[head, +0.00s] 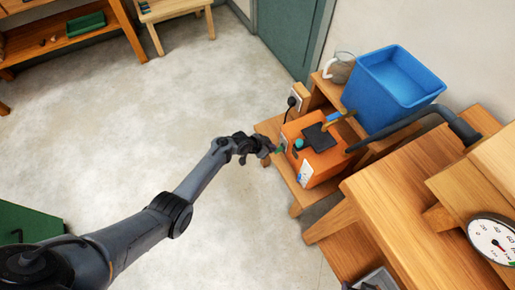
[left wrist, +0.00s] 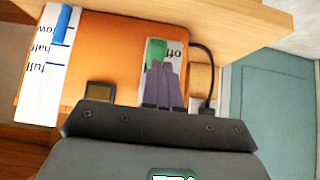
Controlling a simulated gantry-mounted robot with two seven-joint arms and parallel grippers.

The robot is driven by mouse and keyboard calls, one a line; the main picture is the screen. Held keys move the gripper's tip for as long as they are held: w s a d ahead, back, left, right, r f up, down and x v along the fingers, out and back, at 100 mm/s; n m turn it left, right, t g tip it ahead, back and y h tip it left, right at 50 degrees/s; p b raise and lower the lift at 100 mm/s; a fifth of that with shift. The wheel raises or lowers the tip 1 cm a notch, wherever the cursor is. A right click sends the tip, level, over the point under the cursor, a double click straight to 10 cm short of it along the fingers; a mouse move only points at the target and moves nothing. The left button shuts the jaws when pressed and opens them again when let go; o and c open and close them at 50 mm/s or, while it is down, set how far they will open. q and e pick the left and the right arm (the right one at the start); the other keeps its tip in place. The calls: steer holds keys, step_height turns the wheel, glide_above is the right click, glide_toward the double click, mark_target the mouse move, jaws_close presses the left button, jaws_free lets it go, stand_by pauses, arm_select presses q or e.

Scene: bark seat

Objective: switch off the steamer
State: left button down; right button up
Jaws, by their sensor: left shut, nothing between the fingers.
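The steamer (head: 317,171) is an orange box on a low wooden stand in the head view. Its orange face (left wrist: 110,50) fills the upper left of the left wrist view. A green switch (left wrist: 155,50) sits there beside a white label reading "off" (left wrist: 175,52). My left gripper (head: 275,150) is at the steamer's left side. In the left wrist view its fingers (left wrist: 162,80) are together, empty, and overlap the near end of the switch. I cannot tell whether they touch it. My right gripper is not in view.
A blue bin (head: 385,90) and a jug (head: 339,68) stand behind the steamer. A thick dark hose (head: 410,122) runs right from it over wooden furniture (head: 385,205). A black cord (left wrist: 209,75) hangs beside the switch. A dial gauge (head: 492,238) is at far right. The left floor is open.

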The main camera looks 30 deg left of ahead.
arm_select(q)
steer(key=shift+d+r, duration=0.1)
steer(key=shift+d, duration=0.45)
steer(key=shift+w+d+r, duration=0.1)
steer(key=shift+w+r, duration=0.05)
steer(key=shift+w, duration=0.15)
steer(key=shift+w+d+r, duration=0.1)
steer(key=shift+w, duration=0.1)
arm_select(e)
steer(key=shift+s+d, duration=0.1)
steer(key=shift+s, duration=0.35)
arm_select(q)
steer(key=s+a+f+p+v, duration=0.1)
steer(key=p+v, duration=0.8)
steer(key=v, duration=0.4)
steer(key=shift+s+p, duration=0.25)
steer(key=shift+p, duration=0.1)
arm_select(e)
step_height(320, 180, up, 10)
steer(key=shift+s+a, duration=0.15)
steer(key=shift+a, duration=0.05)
